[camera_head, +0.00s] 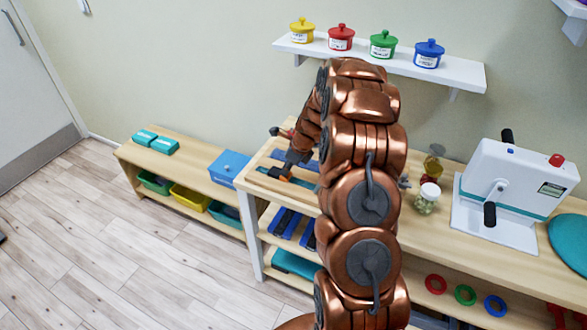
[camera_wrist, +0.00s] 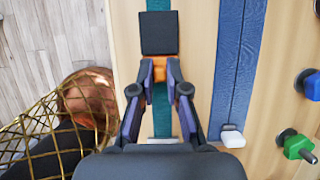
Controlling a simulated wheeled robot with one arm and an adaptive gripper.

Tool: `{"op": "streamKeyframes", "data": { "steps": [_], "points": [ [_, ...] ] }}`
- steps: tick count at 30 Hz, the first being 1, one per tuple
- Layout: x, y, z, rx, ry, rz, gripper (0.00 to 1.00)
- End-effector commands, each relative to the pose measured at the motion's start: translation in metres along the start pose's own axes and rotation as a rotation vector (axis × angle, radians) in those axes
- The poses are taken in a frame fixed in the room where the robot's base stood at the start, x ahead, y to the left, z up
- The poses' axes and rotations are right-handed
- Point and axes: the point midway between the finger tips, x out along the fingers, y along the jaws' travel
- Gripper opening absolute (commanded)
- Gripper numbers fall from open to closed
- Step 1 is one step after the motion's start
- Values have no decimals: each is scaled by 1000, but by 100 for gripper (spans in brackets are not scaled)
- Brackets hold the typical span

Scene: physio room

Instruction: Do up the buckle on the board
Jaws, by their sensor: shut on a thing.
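The wooden board (camera_wrist: 200,60) lies under my gripper (camera_wrist: 160,74). My gripper is shut on the orange buckle tongue (camera_wrist: 160,66), which is on a teal strap (camera_wrist: 160,113). The black buckle socket (camera_wrist: 159,33) is directly ahead of the tongue and in line with it, with more teal strap beyond. Tongue and socket look to meet; I cannot tell whether the tongue is inside. In the head view my gripper (camera_head: 289,166) is over the board's left part, and my arm hides much of the rest.
To the right in the wrist view are a blue strap (camera_wrist: 236,60) with a white end piece (camera_wrist: 232,137), a green knob (camera_wrist: 296,144) and a blue knob (camera_wrist: 311,86). A gold net (camera_wrist: 55,118) is at the left. A blue box (camera_head: 229,166) stands on the low bench.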

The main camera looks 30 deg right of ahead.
Motion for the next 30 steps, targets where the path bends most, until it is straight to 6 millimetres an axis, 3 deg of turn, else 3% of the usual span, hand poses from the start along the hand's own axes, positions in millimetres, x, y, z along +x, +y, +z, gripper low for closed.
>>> {"op": "streamKeyframes", "data": {
  "steps": [5, 6, 12, 23, 30],
  "points": [
    [0, 0, 5, -1, -6, -4, 0],
    [0, 0, 5, -1, -6, -4, 18],
    [-1, -1, 2, 2, -5, -4, 39],
    [-3, -1, 2, 2, -4, -4, 40],
    [-28, -1, 1, 2, -5, -3, 40]
  ]
}}
